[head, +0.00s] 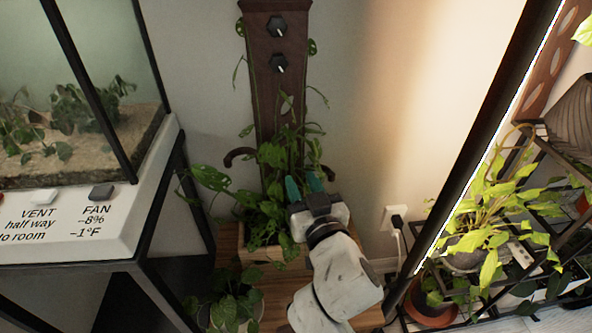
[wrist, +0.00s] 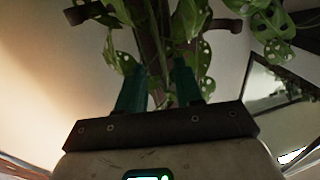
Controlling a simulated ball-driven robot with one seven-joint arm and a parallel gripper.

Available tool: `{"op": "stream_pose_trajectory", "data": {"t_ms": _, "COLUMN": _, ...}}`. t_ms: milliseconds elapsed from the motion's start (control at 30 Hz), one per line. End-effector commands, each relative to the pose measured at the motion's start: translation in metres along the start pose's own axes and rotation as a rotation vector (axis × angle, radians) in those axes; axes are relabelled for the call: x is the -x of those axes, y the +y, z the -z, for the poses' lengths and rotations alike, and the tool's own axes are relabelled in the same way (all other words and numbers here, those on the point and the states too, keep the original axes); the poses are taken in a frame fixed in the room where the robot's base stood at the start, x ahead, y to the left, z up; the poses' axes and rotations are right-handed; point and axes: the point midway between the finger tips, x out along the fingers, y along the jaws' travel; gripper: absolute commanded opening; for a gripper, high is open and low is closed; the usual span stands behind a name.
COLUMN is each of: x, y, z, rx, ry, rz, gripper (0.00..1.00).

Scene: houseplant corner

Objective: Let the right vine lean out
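A leafy vine plant (head: 275,155) climbs a dark wooden post (head: 277,95) from a wooden planter box (head: 262,255). Thin strands run up both sides of the post. A curved brown hook sticks out on the left (head: 238,156) and another on the right (head: 327,172), partly behind leaves. My gripper (head: 303,184) is at the lower right of the foliage, its teal fingers pointing up at the post. In the wrist view the fingers (wrist: 160,75) are apart, with stems and holed leaves (wrist: 188,20) between and beyond them. Whether any stem touches a finger I cannot tell.
Two dark knobs (head: 278,27) sit high on the post. A glass terrarium (head: 70,120) on a black stand is at left. A plant shelf with a bright light strip (head: 490,150) is at right. A potted plant (head: 235,303) stands low in front. A wall outlet (head: 397,218) is at right.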

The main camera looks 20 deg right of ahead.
Motion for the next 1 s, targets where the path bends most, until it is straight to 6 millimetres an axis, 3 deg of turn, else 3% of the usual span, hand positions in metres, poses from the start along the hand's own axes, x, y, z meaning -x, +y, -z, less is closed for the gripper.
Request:
{"op": "stream_pose_trajectory", "data": {"t_ms": 100, "x": -0.021, "y": 0.000, "z": 0.000, "rx": -0.001, "ry": 0.001, "rz": 0.000, "gripper": 0.35}}
{"op": "stream_pose_trajectory", "data": {"t_ms": 300, "x": -0.042, "y": 0.000, "z": 0.000, "rx": 0.000, "ry": 0.000, "rz": 0.000, "gripper": 0.35}}
{"op": "stream_pose_trajectory", "data": {"t_ms": 700, "x": -0.048, "y": 0.000, "z": -0.001, "rx": 0.000, "ry": -0.001, "rz": 0.000, "gripper": 0.35}}
{"op": "stream_pose_trajectory", "data": {"t_ms": 1000, "x": -0.048, "y": 0.000, "z": -0.001, "rx": 0.000, "ry": -0.001, "rz": 0.000, "gripper": 0.06}}
